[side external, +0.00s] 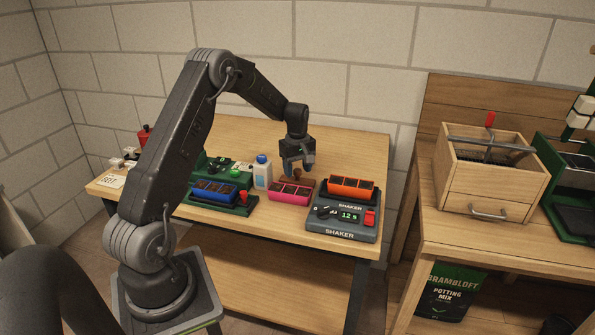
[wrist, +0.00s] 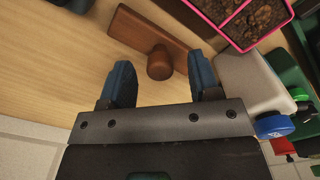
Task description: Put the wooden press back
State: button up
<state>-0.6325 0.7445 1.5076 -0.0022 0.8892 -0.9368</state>
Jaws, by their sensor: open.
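The wooden press shows in the wrist view as a flat brown block (wrist: 145,34) with a round knob (wrist: 160,66). It lies on the pale wooden table close to the pink tray. In the side external view only a small brown part of the press (side external: 297,173) shows, below my gripper and behind the pink tray. My gripper (wrist: 161,84) is open and empty, pointing down. Its two blue-grey fingers are on either side of the knob in the picture; I cannot tell if the knob is between them in depth. My gripper also shows in the side external view (side external: 298,168).
A pink tray (side external: 289,197) with soil cells sits just in front of my gripper. A shaker (side external: 342,226) bearing an orange tray (side external: 352,180) stands to the right. A white bottle with a blue cap (side external: 262,173) stands close on the left, beside a green device with a blue tray (side external: 212,188).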

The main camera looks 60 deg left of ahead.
notch_tip(320, 180, up, 12)
jog(key=s+d+r+m+t, duration=0.15)
jog(key=d+r+m, duration=0.25)
jog(key=d+r, duration=0.4)
jog(key=s+d+r+m+t, duration=0.1)
jog(key=s+d+m, duration=0.15)
jog(key=d, duration=0.35)
jog(key=s+d+r+m, duration=0.2)
jog(key=s+d, duration=0.2)
jog(key=d, duration=0.1)
jog(key=s+d+f+m+t, duration=0.2)
jog(key=s+d+m, duration=0.7)
jog(key=s, duration=0.6)
jog(key=d+t, duration=0.1)
jog(key=d, duration=0.1)
jog(key=shift+d+f, duration=0.15)
jog(key=shift+d, duration=0.25)
jog(key=shift+m, duration=0.25)
